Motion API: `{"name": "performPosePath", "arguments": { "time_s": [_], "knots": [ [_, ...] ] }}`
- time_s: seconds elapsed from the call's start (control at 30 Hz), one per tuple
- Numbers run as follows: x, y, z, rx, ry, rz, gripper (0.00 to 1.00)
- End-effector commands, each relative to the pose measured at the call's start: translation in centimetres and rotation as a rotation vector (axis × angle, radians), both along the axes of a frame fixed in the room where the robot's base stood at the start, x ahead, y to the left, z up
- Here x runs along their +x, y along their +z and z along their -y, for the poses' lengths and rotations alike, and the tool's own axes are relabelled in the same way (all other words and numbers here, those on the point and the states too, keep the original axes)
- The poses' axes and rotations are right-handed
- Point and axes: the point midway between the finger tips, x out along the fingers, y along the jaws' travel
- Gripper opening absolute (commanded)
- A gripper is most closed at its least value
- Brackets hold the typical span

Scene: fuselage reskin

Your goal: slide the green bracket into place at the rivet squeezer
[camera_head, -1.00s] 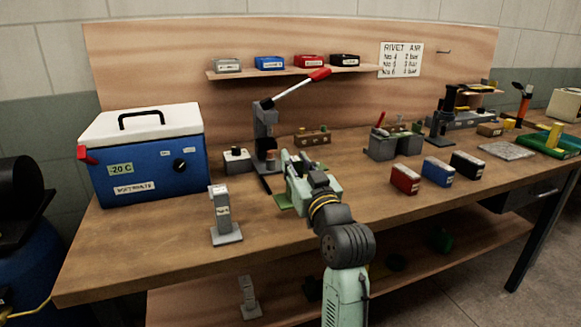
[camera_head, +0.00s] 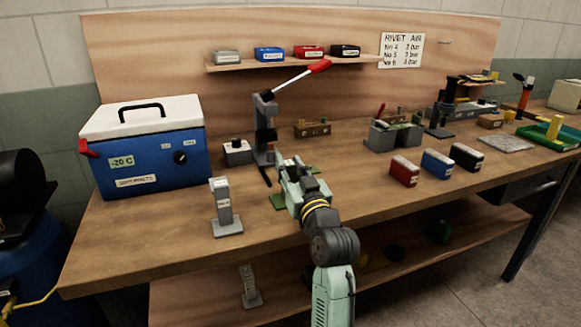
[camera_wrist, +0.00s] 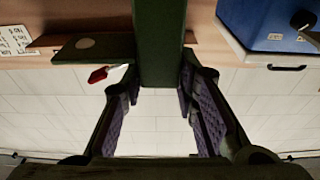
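The green bracket (camera_head: 278,202) shows as a flat green edge to the left of my gripper (camera_head: 286,168) in the head view. In the wrist view the dark green bracket (camera_wrist: 160,45) stands between my fingertips (camera_wrist: 160,85), which close against both its sides. A flange with a pale round hole extends to its left. The rivet squeezer (camera_head: 265,125) is a dark grey upright press with a long red-tipped lever, just behind my gripper in the head view. My gripper hides much of the bracket and the area before the squeezer's base, so I cannot tell whether they touch.
A blue cooler (camera_head: 150,160) stands at the left. A grey upright stand (camera_head: 224,210) is left of my gripper. A small grey box (camera_head: 237,153) sits beside the squeezer. Red, blue and black boxes (camera_head: 437,166) stand right. The front of the bench (camera_head: 150,250) is clear.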

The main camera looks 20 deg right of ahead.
Motion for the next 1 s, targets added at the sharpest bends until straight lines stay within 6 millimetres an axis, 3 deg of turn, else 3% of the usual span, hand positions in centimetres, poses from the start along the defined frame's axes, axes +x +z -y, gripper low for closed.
{"name": "performPosePath", "arguments": {
  "time_s": [0.27, 0.63, 0.77, 1.0],
  "knots": [
    [0.0, 0.0, 0.0, 0.001, 0.000, -0.002, 0.46],
    [0.0, 0.6, 0.0, 0.001, 0.000, -0.002, 0.46],
    [-1.9, -0.3, 0.2, 0.001, -0.002, 0.000, 0.46],
    [-7.2, -1.4, 0.3, 0.001, -0.003, 0.000, 0.46]
  ]
}}
